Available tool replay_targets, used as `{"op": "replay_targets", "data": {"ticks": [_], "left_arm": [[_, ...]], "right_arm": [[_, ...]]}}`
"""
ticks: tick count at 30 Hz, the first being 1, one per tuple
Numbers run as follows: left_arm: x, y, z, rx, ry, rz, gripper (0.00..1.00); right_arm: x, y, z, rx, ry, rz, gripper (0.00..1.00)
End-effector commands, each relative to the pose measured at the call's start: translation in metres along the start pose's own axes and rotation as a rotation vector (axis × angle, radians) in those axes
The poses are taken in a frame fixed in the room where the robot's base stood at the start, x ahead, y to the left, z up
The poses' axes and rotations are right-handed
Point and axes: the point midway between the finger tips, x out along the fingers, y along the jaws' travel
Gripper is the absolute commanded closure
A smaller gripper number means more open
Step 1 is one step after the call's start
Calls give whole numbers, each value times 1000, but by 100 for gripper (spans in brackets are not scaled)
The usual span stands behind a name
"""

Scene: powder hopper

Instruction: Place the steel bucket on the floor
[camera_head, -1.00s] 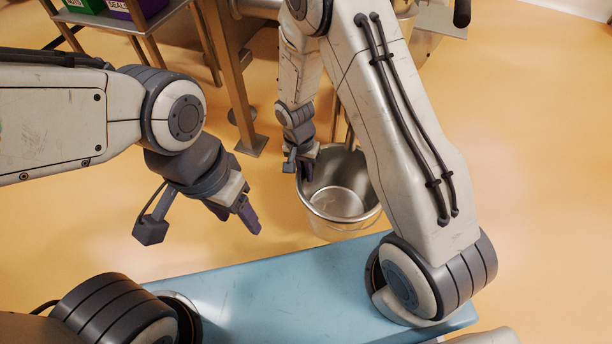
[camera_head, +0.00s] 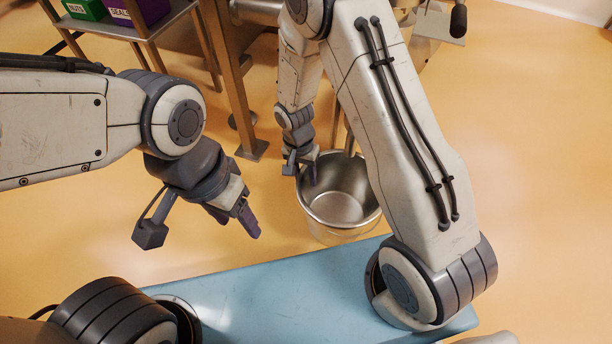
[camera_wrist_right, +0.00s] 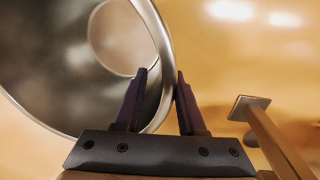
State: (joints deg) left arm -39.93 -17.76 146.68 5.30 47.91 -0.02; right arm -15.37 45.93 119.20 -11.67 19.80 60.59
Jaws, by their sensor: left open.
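The steel bucket (camera_head: 340,208) is open-topped and shiny, in the middle of the head view beyond the blue surface. I cannot tell whether its base touches the floor (camera_head: 235,215). My right gripper (camera_head: 308,178) is at the bucket's left rim. My left gripper (camera_head: 247,218) hangs open and empty over the floor, left of the bucket.
A metal frame leg with a foot plate (camera_head: 252,150) stands behind and left of the bucket. A shelf with a green bin (camera_head: 85,9) and a purple bin (camera_head: 140,10) is at upper left. Orange floor is clear left and right of the bucket.

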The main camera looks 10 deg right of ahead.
Motion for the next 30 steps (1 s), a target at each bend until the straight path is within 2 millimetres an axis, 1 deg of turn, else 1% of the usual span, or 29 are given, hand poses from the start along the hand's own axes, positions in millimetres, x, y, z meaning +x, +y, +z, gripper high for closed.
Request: {"op": "replay_targets", "data": {"ticks": [1, 9, 12, 15, 19, 21, 23, 26, 27, 29, 30], "left_arm": [[-14, 1, -1, 0, 0, 0, 41], [-55, 4, -3, 0, 0, 0, 41], [-66, 5, -4, 0, 0, 0, 41], [-72, 5, -4, 0, 0, 0, 41], [-76, 6, -4, 0, 0, 0, 41], [-77, 6, -4, 0, 0, 0, 41], [-76, 6, -4, 0, 0, 0, 41], [-76, 6, -4, 0, 0, 0, 41], [-76, 6, -4, 0, 0, 0, 41], [-76, 6, -4, 0, 0, 0, 41], [-76, 6, -4, 0, 0, 0, 41]], "right_arm": [[-17, 0, 0, 0, 1, -2, 61], [-74, 0, 0, 0, 1, -1, 61], [-89, 0, 0, 0, 1, -1, 61], [-101, 0, 0, -1, 1, -1, 61], [-109, 0, 1, -6, 1, -1, 61], [-119, -2, 4, -32, 5, -6, 61], [-134, -3, 12, -81, 10, -15, 61], [-172, -2, 35, -230, 24, -36, 61], [-190, 0, 48, -307, 30, -47, 61], [-217, 7, 71, -433, 35, -63, 61], [-232, 13, 86, -520, 40, -74, 61]]}}
